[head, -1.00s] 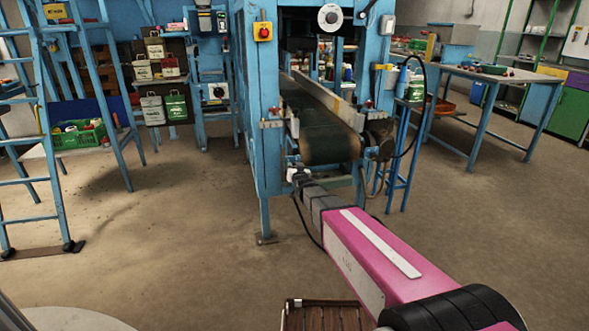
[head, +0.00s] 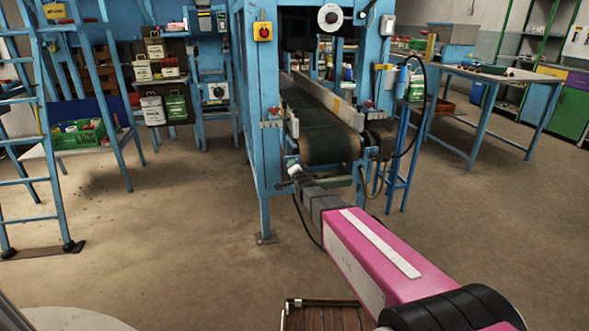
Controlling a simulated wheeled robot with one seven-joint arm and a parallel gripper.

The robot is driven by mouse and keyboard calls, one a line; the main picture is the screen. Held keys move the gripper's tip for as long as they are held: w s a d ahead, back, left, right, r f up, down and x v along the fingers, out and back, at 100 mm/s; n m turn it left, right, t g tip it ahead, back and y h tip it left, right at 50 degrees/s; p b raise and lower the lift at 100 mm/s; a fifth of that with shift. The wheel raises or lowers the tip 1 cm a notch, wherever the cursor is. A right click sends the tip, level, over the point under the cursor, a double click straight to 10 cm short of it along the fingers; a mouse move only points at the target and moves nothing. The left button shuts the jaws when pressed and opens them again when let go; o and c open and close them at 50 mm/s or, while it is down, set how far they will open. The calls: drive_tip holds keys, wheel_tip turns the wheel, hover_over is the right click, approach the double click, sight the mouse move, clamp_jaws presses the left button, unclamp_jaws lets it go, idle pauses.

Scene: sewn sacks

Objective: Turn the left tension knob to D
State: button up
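The blue machine (head: 262,165) with its dark conveyor belt (head: 328,148) stands ahead of me. My pink arm reaches in from the lower right, and my gripper (head: 291,165) is at the belt's left front end, close to the left blue post. The gripper is small here, and its finger opening cannot be made out. I cannot tell whether it touches anything. A left fitting (head: 272,118) with a red top sits on the left post, above my gripper. A similar right fitting (head: 368,108) sits on the right. No knob letters can be read; a left knob may be hidden by my gripper.
A blue ladder stand (head: 45,165) is at the left, with a green crate (head: 82,138) beside it. A blue worktable (head: 492,80) stands at the right. A brown slatted surface (head: 322,318) lies low in front. The floor between is clear.

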drive_tip(key=shift+f+m, duration=0.1)
drive_tip(key=shift+m, duration=0.3)
drive_tip(key=o, duration=0.9)
drive_tip(key=shift+o, duration=0.2)
drive_tip(key=v, duration=1.1)
